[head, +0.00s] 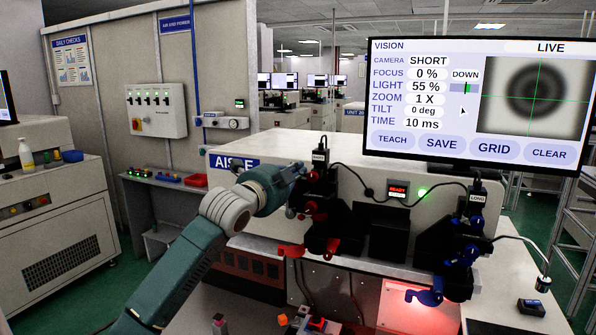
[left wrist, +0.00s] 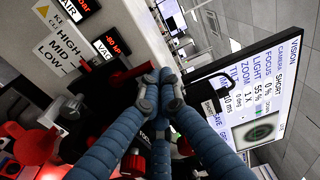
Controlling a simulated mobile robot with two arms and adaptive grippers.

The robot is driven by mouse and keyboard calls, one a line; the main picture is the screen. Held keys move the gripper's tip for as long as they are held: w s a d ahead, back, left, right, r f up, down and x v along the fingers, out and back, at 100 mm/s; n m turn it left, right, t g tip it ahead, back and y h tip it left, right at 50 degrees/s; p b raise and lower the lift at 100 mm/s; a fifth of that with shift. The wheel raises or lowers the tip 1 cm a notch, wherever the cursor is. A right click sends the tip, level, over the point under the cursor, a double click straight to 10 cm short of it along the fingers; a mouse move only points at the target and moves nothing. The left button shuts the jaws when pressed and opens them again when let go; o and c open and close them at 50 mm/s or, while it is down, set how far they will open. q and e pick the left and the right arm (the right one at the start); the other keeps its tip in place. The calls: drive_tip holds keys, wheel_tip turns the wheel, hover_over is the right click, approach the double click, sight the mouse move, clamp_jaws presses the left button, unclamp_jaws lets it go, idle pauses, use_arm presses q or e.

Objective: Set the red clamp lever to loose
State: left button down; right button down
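The left camera station carries several red handles. A red lever (head: 291,250) sticks out at its lower left, and another red part (head: 332,246) is beside it; I cannot tell for sure which is the clamp lever. My left gripper (head: 301,170) is at the upper left of this station, above these red parts. In the left wrist view its blue fingers (left wrist: 160,88) come together at the tips, with no clear object between them. A red bar (left wrist: 132,74) ends close beside or behind the fingertips; contact is unclear. Large red parts (left wrist: 35,145) blur at lower left. My right gripper is out of view.
A second station with blue handles (head: 430,297) stands to the right. The monitor (head: 475,148) reads SHORT, LIVE, with a blurred dark ring. A black cable arches between the stations. The wrist view shows a HIGH/MID/LOW label (left wrist: 58,42) and red-digit displays (left wrist: 110,44).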

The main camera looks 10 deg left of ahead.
use_arm(q)
drive_tip(key=shift+a+n, duration=0.2)
drive_tip(key=shift+n, duration=0.1)
drive_tip(key=a+n+p, duration=0.1)
drive_tip(key=n, duration=0.3)
drive_tip(key=a+n+p, duration=0.1)
drive_tip(key=a+n, duration=0.1)
drive_tip(key=n, duration=0.2)
drive_tip(key=w+a+f+n+t+p, duration=0.1)
drive_tip(key=a+n, duration=0.1)
drive_tip(key=n, duration=0.1)
drive_tip(key=shift+n+y, duration=0.4)
drive_tip(key=shift+p, duration=0.3)
